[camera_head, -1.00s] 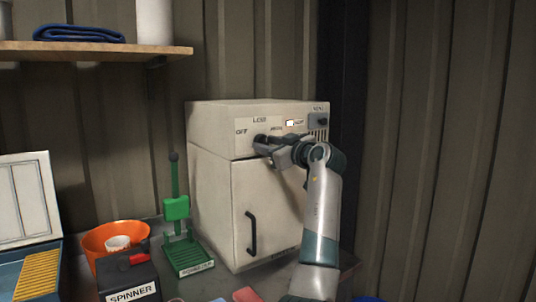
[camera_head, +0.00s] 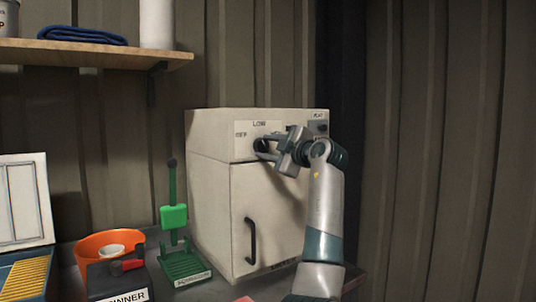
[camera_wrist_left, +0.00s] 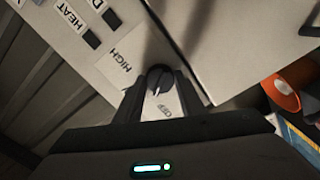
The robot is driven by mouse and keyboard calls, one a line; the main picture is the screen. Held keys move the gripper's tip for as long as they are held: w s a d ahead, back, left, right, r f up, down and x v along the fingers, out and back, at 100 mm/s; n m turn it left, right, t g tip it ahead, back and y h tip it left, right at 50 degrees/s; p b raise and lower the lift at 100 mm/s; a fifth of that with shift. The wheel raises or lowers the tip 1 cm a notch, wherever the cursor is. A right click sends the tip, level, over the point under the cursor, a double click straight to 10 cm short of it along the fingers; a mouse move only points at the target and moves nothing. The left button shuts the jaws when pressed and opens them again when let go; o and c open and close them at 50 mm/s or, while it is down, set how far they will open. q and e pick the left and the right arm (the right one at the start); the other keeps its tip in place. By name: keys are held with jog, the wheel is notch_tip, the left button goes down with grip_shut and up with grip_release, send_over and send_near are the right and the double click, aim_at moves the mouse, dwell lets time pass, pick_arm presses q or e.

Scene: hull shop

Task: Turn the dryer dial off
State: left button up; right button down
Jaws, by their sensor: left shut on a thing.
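The beige dryer (camera_head: 205,190) stands on the bench against the wall in the head view. Its dark round dial (camera_wrist_left: 158,78) shows in the left wrist view with a white pointer line across it. My left gripper (camera_head: 265,148) is shut on the dial, one finger on each side. In the head view the fingers hide much of the dial. My right gripper is in neither view.
A green stand (camera_head: 174,216) is left of the dryer. Nearby are an orange bowl (camera_head: 88,247) and a black spinner box (camera_head: 118,282). A wooden shelf (camera_head: 100,52) is above left. The HEAT switch (camera_head: 318,128) is right of the dial.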

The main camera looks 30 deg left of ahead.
pick_arm(q)
jog(key=n+b, duration=0.1)
jog(key=n, duration=0.2)
jog(key=shift+n, duration=0.3)
jog(key=shift+r+n, duration=0.15)
jog(key=shift+n, duration=0.95)
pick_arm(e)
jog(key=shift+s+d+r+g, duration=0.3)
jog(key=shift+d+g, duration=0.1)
pick_arm(q)
jog(key=o, duration=0.9)
jog(key=shift+o, duration=0.8)
jog(key=shift+a, duration=0.1)
jog(key=shift+w, duration=0.1)
